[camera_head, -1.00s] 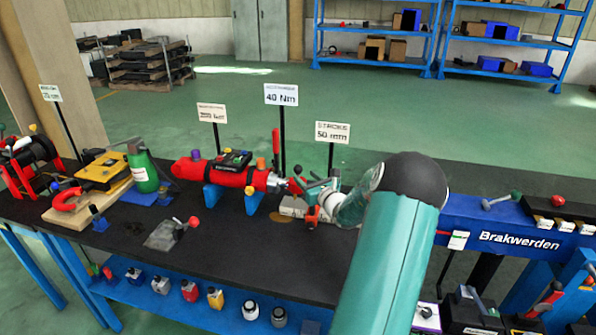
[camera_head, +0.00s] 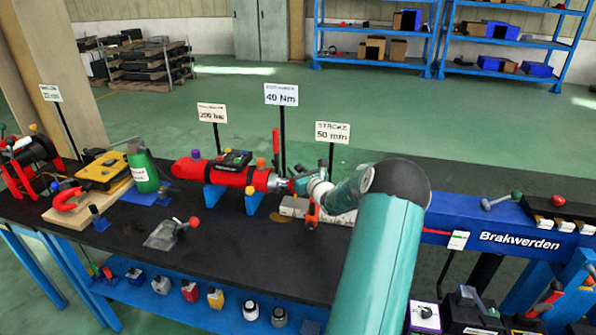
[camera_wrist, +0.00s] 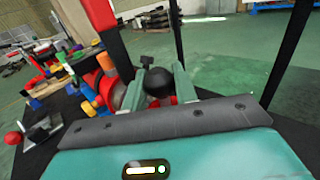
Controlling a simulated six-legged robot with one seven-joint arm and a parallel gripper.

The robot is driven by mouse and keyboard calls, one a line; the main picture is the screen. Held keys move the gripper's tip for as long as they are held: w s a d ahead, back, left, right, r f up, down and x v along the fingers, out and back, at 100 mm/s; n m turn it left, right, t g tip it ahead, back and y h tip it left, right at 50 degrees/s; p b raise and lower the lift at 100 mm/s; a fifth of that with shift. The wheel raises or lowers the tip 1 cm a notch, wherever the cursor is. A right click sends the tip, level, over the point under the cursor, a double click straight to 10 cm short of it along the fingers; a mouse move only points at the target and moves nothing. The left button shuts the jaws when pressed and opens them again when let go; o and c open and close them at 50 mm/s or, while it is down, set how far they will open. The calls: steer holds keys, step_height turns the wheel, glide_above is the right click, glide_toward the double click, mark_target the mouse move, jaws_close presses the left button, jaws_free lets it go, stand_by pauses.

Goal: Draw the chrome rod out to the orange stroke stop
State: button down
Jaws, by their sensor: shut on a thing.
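The red cylinder (camera_head: 225,172) lies on blue supports on the black bench in the head view. A short piece of bright chrome rod (camera_head: 281,184) shows at its right end. My gripper (camera_head: 301,184) is at that end, in line with the cylinder. In the wrist view its green fingers (camera_wrist: 160,88) are shut on a black ball knob (camera_wrist: 158,81), with a red part just behind it. The orange stop (camera_head: 312,215) stands below my wrist by a pale ruled bar (camera_head: 292,207). My gripper hides most of the rod's end.
A "STROKE 50 mm" sign (camera_head: 332,132) stands behind my wrist, and a "40 Nm" sign (camera_head: 281,94) on a black post is behind the cylinder. A green bottle (camera_head: 142,170) stands left.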

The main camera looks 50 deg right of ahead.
steer(key=shift+s+d+f, duration=0.1)
steer(key=shift+s+d, duration=0.3)
steer(key=shift+s, duration=0.45)
steer(key=shift+s+d+r, duration=0.1)
steer(key=shift+s+d, duration=0.25)
steer(key=shift+s, duration=0.5)
steer(key=shift+s+d+f, duration=0.1)
steer(key=shift+s+d, duration=0.3)
steer(key=shift+s, duration=0.45)
steer(key=c, duration=1.1)
jaws_free()
steer(key=shift+s, duration=0.1)
steer(key=v, duration=1.3)
steer(key=shift+s+a, duration=0.2)
steer(key=shift+s, duration=0.05)
steer(key=shift+w, duration=0.1)
